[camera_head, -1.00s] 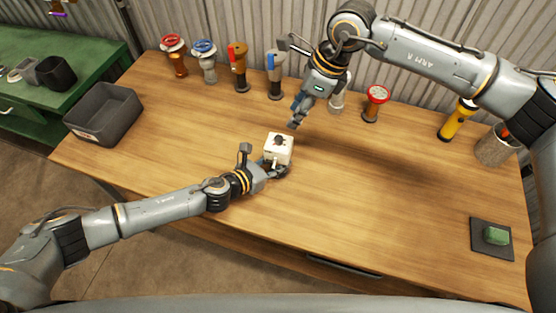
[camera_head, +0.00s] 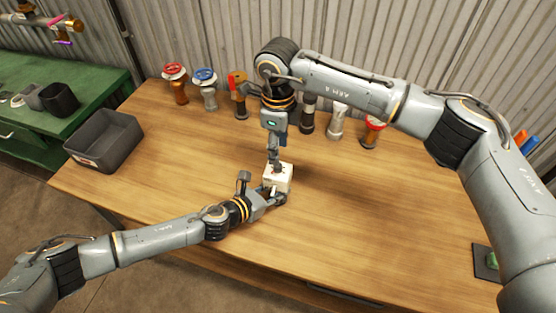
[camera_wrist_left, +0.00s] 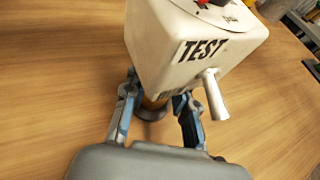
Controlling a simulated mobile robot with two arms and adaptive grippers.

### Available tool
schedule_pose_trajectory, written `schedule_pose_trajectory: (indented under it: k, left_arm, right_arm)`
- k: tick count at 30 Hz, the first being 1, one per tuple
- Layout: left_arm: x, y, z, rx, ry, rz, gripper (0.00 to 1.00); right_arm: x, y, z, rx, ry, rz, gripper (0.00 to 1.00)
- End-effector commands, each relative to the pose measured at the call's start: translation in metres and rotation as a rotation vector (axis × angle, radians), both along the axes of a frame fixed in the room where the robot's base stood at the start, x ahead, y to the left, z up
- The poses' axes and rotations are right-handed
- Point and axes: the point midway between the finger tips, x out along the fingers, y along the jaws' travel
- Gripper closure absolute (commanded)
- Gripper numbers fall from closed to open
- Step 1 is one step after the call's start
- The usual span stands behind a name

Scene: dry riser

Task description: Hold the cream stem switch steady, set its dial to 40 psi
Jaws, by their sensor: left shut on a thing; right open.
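The cream stem switch (camera_head: 278,180) is a box standing on the wooden table in front of me. In the left wrist view its cream body (camera_wrist_left: 185,50) carries the word TEST, a small lever on its front and a partly cut-off dial (camera_wrist_left: 208,3) with red on top. My left gripper (camera_head: 277,199) is shut on its lower part; the fingers (camera_wrist_left: 160,112) sit on either side of its base. My right gripper (camera_head: 275,165) is open and points down right over the top of the switch, hiding the dial in the head view. I cannot tell whether it touches the dial.
Several valves stand along the back, among them a red-wheel one (camera_head: 177,85) and a blue-wheel one (camera_head: 206,88). A grey bin (camera_head: 118,140) sits at the table's left edge. The front middle is clear.

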Motion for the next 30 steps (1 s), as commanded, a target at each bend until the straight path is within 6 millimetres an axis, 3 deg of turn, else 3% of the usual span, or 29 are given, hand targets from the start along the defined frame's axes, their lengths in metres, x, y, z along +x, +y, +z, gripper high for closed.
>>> schedule_pose_trajectory:
  k: [3, 9, 21, 28, 30]
  left_arm:
    - [0.000, 0.000, -0.001, 0.000, 0.001, -0.001, 1.00]
    - [0.000, 0.000, -0.001, 0.000, 0.001, -0.001, 1.00]
    - [-0.001, -0.001, -0.001, 0.000, 0.001, -0.002, 1.00]
    - [-0.001, -0.001, -0.001, 0.000, 0.001, -0.002, 1.00]
    - [-0.001, -0.001, -0.001, 0.000, 0.001, -0.002, 1.00]
  right_arm:
    - [-0.001, 0.000, -0.023, 0.001, 0.003, 0.000, 0.54]
    - [-0.001, 0.000, -0.049, 0.001, 0.002, 0.000, 0.54]
    - [0.000, 0.000, -0.057, 0.002, -0.002, 0.001, 0.54]
    - [0.000, 0.000, -0.057, 0.002, -0.002, 0.001, 0.99]
    - [0.000, 0.000, -0.057, 0.002, -0.002, 0.001, 1.00]
